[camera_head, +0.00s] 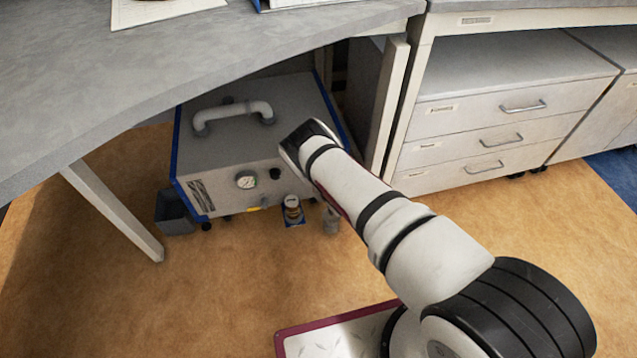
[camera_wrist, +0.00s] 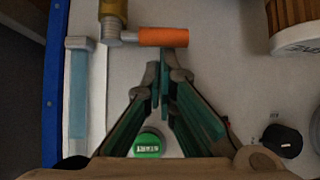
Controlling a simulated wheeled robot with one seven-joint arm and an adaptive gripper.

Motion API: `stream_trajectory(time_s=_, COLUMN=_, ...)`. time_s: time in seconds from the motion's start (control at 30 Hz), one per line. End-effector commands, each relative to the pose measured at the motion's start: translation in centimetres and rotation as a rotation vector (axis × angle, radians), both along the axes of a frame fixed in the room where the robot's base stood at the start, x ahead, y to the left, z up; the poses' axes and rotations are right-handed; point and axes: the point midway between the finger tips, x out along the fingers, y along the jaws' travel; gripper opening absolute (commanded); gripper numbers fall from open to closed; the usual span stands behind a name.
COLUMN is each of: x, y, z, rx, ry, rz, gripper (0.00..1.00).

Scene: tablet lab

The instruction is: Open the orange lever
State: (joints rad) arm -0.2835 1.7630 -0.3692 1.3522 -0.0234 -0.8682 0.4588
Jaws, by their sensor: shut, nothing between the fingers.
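The orange lever (camera_wrist: 162,37) lies sideways at the top middle of the wrist view. Its left end joins a grey metal joint below a brass-coloured fitting (camera_wrist: 113,10). My gripper (camera_wrist: 163,78) is shut and empty. Its fingertips are just below the lever in the picture, close to its right half; I cannot tell whether they touch it. In the head view my arm reaches to the grey machine (camera_head: 262,95) under the desk, and its wrist hides my fingers. A small yellow-orange part (camera_head: 254,209) shows low on the machine's front; I cannot tell whether it is the lever.
In the wrist view, a green start button (camera_wrist: 147,145) sits below the fingers, a black knob (camera_wrist: 283,140) at right, a clear tube (camera_wrist: 77,95) at left. A desk (camera_head: 200,60) overhangs the machine. A drawer cabinet (camera_head: 490,115) stands to its right. Open floor lies in front.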

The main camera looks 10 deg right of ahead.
Motion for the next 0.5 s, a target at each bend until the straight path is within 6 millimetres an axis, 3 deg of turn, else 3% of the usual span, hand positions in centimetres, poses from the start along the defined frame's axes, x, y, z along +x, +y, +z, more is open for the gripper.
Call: stream_trajectory(time_s=0.5, x=-0.45, y=0.01, z=0.01, rx=0.002, ry=-0.001, rz=0.109, gripper=0.0)
